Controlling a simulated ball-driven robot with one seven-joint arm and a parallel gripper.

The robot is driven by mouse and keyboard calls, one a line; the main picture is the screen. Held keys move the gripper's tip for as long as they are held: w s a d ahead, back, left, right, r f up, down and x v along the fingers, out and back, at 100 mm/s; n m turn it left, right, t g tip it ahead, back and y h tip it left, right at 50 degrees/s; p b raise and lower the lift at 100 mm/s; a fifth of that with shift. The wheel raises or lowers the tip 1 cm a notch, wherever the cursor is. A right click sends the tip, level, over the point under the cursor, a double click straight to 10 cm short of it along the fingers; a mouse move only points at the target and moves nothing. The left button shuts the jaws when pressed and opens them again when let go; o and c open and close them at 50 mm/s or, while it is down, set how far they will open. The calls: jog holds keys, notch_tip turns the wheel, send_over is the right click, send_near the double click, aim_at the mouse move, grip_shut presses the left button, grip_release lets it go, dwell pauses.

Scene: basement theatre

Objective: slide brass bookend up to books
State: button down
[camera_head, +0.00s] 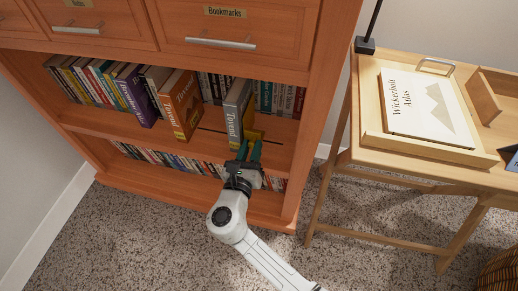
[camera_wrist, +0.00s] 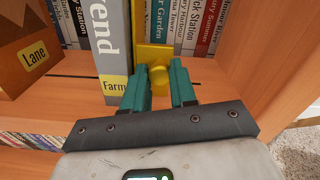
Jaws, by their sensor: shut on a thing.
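The brass bookend (camera_wrist: 155,53) is a yellow upright plate with a knob, standing on the shelf just right of a thick grey book (camera_wrist: 107,45). It shows in the head view (camera_head: 255,134) beside the grey book (camera_head: 236,112), partly hidden by my fingers. My gripper (camera_wrist: 159,86) has its green fingers on either side of the knob and is shut on it. It also shows in the head view (camera_head: 246,152), reaching in at the shelf's front edge. The plate looks close against the grey book; I cannot tell whether they touch.
An orange-brown book (camera_head: 182,104) stands left of the grey book, with a bare stretch of shelf between. A purple book (camera_head: 136,95) and several others fill the left. The bookcase's side panel (camera_wrist: 275,55) is close on the right. A wooden desk (camera_head: 425,172) stands beyond it.

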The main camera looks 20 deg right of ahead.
jog(key=c, duration=0.9)
grip_release()
jog(key=shift+s+a+p, duration=0.3)
jog(key=shift+s+a, duration=0.05)
jog(key=shift+s, duration=0.05)
jog(key=p+v, duration=0.3)
jog(key=v, duration=0.6)
jog(key=shift+s+a, duration=0.2)
jog(key=shift+s, duration=0.15)
